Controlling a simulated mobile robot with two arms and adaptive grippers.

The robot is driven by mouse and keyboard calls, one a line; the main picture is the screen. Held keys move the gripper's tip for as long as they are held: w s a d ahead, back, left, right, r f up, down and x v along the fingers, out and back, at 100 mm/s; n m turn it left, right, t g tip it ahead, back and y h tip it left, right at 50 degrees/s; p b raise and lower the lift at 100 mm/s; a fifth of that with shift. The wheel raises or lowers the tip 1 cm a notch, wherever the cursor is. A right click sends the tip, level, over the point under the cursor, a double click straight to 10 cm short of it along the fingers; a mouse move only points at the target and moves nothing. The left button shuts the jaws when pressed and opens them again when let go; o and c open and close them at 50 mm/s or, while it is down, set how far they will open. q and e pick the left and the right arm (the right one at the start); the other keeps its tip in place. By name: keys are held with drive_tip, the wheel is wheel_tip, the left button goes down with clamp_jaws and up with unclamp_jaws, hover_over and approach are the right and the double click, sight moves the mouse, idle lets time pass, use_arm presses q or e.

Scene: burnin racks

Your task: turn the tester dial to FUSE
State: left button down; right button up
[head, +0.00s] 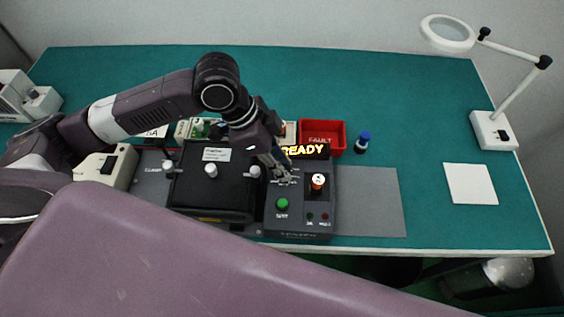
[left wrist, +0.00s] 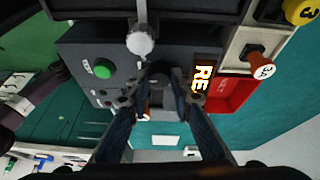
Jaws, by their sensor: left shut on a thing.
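My right gripper is out of view.
A black fixture (head: 210,190) with white knobs adjoins the tester on the left. A grey mat (head: 370,205) lies clear at the right, before a white pad (head: 470,184) and a magnifier lamp (head: 493,130).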

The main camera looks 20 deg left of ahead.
use_arm(q)
drive_tip(key=n+p, duration=0.1)
drive_tip(key=p, duration=0.1)
drive_tip(key=n+t+p, duration=0.1)
drive_tip(key=n+p, duration=0.1)
drive_tip(key=p, duration=0.1)
drive_tip(key=n+p, duration=0.2)
drive_tip(key=p, duration=0.1)
drive_tip(key=shift+s+r+t+y, duration=0.15)
drive_tip(key=shift+r+t+y, duration=0.15)
drive_tip(key=shift+t+y, duration=0.1)
drive_tip(key=shift+d+f+n+t+y+p, duration=0.1)
drive_tip(key=shift+n+t+y+p, duration=0.1)
drive_tip(key=shift+n+p, duration=0.55)
drive_tip(key=shift+f+n+t+y+p, duration=0.1)
drive_tip(key=shift+n+y+p, duration=0.1)
drive_tip(key=shift+n+p, duration=0.5)
drive_tip(key=c, duration=1.7)
unclamp_jaws()
drive_tip(key=v, duration=0.7)
drive_tip(key=shift+s+r, duration=0.1)
drive_tip(key=shift+r, duration=0.05)
